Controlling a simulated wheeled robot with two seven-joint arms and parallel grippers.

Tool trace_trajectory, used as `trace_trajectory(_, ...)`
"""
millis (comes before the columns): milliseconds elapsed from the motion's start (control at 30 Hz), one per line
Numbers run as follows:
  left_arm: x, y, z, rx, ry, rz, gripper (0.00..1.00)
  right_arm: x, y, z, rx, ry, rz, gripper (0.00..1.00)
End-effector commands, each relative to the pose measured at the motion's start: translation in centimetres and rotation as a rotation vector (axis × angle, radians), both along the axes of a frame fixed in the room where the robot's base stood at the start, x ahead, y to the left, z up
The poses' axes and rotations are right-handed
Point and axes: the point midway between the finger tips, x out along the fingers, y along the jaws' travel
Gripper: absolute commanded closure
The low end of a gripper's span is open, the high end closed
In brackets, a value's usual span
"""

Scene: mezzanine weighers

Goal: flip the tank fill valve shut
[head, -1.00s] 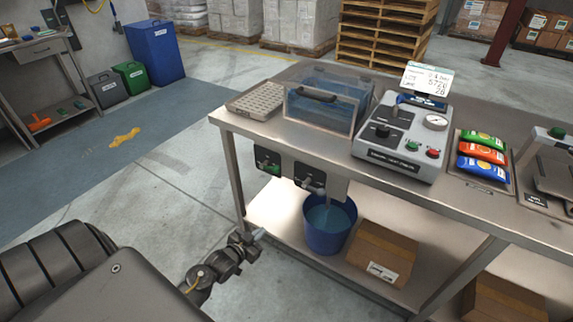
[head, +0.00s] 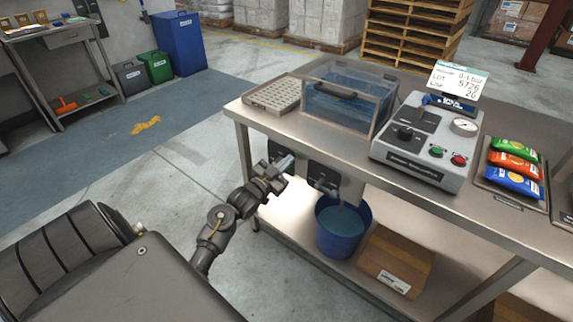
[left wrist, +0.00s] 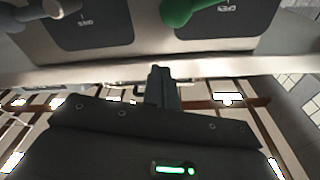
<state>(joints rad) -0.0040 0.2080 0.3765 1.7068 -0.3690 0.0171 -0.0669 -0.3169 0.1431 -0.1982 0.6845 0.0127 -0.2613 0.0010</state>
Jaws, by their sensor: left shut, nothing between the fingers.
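The clear tank (head: 345,98) with blue contents sits on the steel bench. Two dark valve plates are below the bench edge. The left plate (head: 277,150) is mostly hidden behind my left gripper (head: 284,165). The right plate (head: 323,178) has a grey handle. In the left wrist view, a green handle (left wrist: 178,12) shows at the top on one plate, and a grey handle (left wrist: 60,7) on the other; their labels are upside down and hard to read. My left gripper (left wrist: 156,70) is shut and empty, below the green handle and apparently apart from it. My right gripper is not in view.
A blue bucket of water (head: 343,228) and a cardboard box (head: 396,262) stand on the lower shelf. The bench's front edge (head: 420,195) runs above the plates. A grey control box (head: 430,150) and colored packets (head: 514,165) are on top.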

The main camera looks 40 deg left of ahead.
Motion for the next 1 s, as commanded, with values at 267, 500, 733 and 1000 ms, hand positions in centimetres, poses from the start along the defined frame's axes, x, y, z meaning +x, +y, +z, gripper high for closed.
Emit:
trace_trajectory(267, 2.4, 0.6, -1.7, -0.002, 0.006, 0.003, 1.00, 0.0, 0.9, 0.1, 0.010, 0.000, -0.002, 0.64)
trace_trajectory(500, 2.0, 1.2, -3.3, 0.000, 0.003, 0.002, 1.00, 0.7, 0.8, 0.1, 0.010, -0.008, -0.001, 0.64)
trace_trajectory(733, 1.9, 1.3, -3.4, 0.000, 0.001, 0.003, 1.00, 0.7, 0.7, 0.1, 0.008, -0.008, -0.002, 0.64)
trace_trajectory(1000, 1.1, 2.3, -3.6, 0.022, 0.004, 0.021, 1.00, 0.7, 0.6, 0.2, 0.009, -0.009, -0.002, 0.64)
